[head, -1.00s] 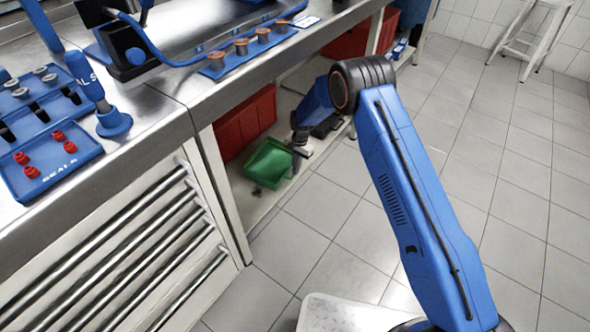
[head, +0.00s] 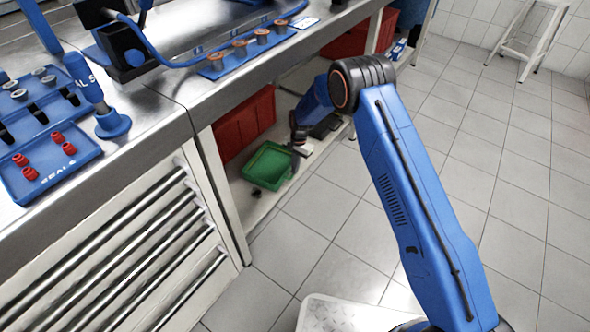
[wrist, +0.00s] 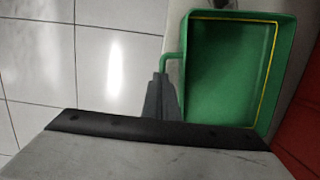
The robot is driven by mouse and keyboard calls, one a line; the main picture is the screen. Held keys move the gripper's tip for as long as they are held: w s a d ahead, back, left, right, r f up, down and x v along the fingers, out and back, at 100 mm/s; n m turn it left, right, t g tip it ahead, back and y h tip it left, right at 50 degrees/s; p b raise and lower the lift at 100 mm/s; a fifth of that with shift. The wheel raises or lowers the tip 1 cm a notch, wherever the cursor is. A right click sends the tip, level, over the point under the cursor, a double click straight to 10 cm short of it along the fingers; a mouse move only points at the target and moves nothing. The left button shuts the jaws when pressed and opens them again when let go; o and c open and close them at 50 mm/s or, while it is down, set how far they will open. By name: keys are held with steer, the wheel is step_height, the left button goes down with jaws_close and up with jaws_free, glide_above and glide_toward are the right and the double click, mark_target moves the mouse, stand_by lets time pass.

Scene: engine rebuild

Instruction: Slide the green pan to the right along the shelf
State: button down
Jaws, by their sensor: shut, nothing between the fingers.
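The green pan (head: 270,166) is a shallow rectangular tray lying about flat on the low shelf (head: 262,208) under the bench. In the wrist view the pan (wrist: 228,70) fills the upper right, its open side facing the camera, with a thin green handle (wrist: 165,60) bent out from its left side. My gripper (wrist: 160,85) is shut and empty, its dark fingertips right at the handle's lower end; whether they touch it I cannot tell. In the head view my gripper (head: 295,160) is small and dark at the pan's right edge, partly hidden.
A red bin (head: 245,125) stands behind the pan on the shelf. A small dark object (head: 255,192) lies by the pan's near side. A cabinet post (head: 222,190) bounds the shelf at the left. The tiled floor (head: 320,205) in front is clear.

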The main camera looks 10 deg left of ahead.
steer(key=shift+d+r, duration=0.1)
steer(key=shift+r, duration=0.25)
